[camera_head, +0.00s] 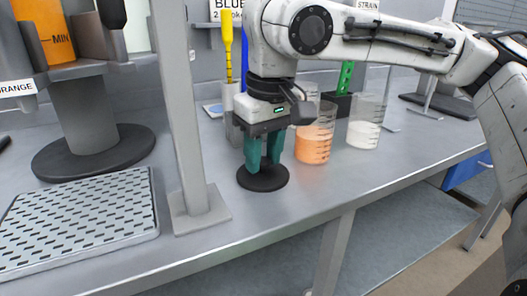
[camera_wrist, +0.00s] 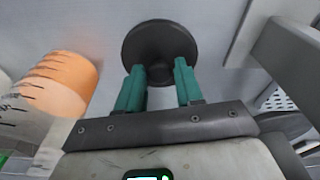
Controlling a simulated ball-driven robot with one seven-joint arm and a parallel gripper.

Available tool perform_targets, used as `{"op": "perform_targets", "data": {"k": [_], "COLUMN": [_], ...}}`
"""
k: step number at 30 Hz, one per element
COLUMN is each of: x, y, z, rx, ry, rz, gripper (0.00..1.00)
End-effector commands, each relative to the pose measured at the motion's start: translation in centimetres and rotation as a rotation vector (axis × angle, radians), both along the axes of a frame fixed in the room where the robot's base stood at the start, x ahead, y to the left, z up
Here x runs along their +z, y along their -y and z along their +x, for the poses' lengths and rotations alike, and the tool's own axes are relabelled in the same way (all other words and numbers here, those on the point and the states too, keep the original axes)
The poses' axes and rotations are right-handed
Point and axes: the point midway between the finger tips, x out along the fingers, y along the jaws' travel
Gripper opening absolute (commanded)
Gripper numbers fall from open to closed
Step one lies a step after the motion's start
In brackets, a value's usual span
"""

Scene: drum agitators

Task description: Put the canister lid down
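The canister lid is a round black disc with a knob on top. In the head view the lid (camera_head: 263,181) lies level at the counter surface, near its front edge. I see no clear gap under it. My gripper (camera_head: 263,160) points straight down over it, with teal fingers on both sides of the knob. In the wrist view the lid (camera_wrist: 160,35) is at top centre, and my gripper (camera_wrist: 160,72) has its fingertips against the knob sides. The knob fills the space between them. The lid's far edge is partly hidden by the fingers in the head view.
An orange-filled beaker (camera_head: 314,140) stands close right of the lid, with a white-filled beaker (camera_head: 366,125) beyond. A grey post (camera_head: 185,120) on a square foot (camera_head: 201,215) stands left, beside a slotted tray (camera_head: 82,220). A yellow tool (camera_head: 229,55) stands behind. Bare counter lies in front.

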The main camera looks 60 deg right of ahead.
Motion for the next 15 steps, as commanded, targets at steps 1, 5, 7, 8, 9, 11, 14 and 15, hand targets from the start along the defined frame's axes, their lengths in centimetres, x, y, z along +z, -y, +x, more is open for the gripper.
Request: {"op": "perform_targets", "data": {"k": [1,5,7,8,9,11,14,15], "x": [0.02,0.03,0.03,0.03,0.03,0.05,0.42,0.77], "y": [-0.01,-0.01,0.00,0.00,0.00,0.01,0.02,0.01], "z": [0.01,0.01,0.01,0.01,0.01,0.01,0.02,0.02], "rx": [0.000,0.000,0.000,0.000,0.000,0.000,0.000,0.000], "ry": [0.000,0.000,0.000,0.000,0.000,0.000,0.001,0.002], "rz": [0.000,0.000,0.000,0.000,0.000,0.000,-0.002,-0.001], "gripper": [0.41,0.53,0.53,0.53,0.53,0.53,0.53,0.53]}}
